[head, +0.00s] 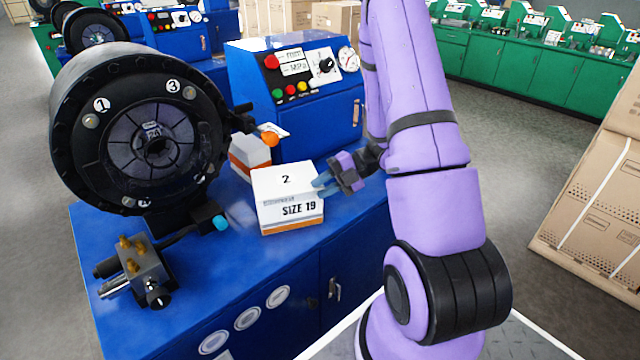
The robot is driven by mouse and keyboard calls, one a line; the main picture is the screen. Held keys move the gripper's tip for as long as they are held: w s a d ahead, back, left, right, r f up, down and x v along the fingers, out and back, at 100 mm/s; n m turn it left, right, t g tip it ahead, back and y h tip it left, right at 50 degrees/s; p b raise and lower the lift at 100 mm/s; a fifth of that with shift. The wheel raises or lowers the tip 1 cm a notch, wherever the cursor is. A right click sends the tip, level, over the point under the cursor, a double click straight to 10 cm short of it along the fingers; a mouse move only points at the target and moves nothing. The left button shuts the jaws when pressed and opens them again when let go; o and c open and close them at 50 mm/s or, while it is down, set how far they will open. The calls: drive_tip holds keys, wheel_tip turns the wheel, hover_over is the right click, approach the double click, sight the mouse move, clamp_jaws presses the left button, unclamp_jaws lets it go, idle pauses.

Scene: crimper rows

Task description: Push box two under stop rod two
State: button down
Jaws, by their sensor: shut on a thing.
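Box two (287,196), a white carton with an orange base, marked "2" and "SIZE 19", stands upright on the blue bench top (240,240). My gripper (322,184) is at its right side, its blue fingers shut on the box's right edge; the exact contact is small in view. A rod with an orange tip (270,139) sticks out right of the crimper head, above a second box. A rod with a cyan tip (221,223) is lower, left of box two and apart from it. I cannot read which rod is stop rod two.
The second white and orange box (250,153) stands behind box two. The black crimper head (140,135) is at left, a valve block (146,280) at the front left. A blue control panel (300,75) rises behind. Cartons (595,190) stand at right.

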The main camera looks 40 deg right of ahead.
drive_tip(key=shift+s+a, duration=0.45)
drive_tip(key=shift+s, duration=0.15)
drive_tip(key=c, duration=0.9)
unclamp_jaws()
drive_tip(key=v, duration=1)
drive_tip(key=shift+d, duration=0.45)
drive_tip(key=shift+a+r, duration=0.1)
drive_tip(key=shift+r, duration=0.05)
